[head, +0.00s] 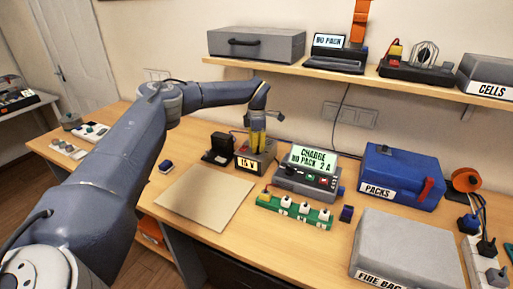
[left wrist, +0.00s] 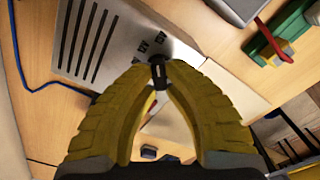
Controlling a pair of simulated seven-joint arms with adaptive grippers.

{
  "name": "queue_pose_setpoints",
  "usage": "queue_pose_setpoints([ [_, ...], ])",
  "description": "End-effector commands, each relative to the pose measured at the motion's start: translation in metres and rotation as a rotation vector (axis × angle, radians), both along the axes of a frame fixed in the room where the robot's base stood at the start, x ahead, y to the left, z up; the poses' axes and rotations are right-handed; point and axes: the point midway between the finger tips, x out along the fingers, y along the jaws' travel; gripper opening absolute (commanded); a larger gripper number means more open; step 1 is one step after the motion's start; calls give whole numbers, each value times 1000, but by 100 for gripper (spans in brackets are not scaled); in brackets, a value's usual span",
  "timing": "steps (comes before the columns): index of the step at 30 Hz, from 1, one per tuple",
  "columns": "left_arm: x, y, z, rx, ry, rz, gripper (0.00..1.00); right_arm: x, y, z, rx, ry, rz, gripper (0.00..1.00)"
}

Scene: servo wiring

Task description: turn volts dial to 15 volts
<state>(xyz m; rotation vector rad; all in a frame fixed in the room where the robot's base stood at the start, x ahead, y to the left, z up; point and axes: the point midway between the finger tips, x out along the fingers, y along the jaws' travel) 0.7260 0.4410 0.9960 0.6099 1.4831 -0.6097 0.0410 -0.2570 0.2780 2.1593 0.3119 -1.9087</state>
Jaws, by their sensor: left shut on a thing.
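The power supply (head: 262,160) is a small grey box on the table, with a lit display that appears to read 15 V. In the left wrist view its grey top (left wrist: 105,45) has dark vent slots and printed volt marks, small and hard to read. The volts dial (left wrist: 158,74) is a small dark knob with a light pointer line. My left gripper (head: 258,140), with yellow fingers, reaches down onto the box from above. Its fingertips (left wrist: 159,76) are shut on the dial, covering part of it. My right gripper is not in view.
The charger (head: 308,180), with a green screen, stands close to the right of the box. A black block (head: 219,148) stands to its left. A green power strip (head: 295,210) and a tan mat (head: 205,196) lie in front. A shelf (head: 340,75) runs above.

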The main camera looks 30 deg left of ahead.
Motion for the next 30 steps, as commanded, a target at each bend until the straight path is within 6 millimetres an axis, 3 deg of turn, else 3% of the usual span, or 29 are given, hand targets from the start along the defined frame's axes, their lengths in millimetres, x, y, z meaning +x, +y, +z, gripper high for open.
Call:
queue_pose_setpoints([
  [12,0,0,-1,0,3,-152,0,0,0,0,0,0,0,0],
  [28,0,0,-1,0,3,-169,0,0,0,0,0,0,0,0],
  [29,0,0,-1,0,3,-169,15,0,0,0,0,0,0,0],
  [30,0,0,-1,0,3,-168,20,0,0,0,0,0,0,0],
])
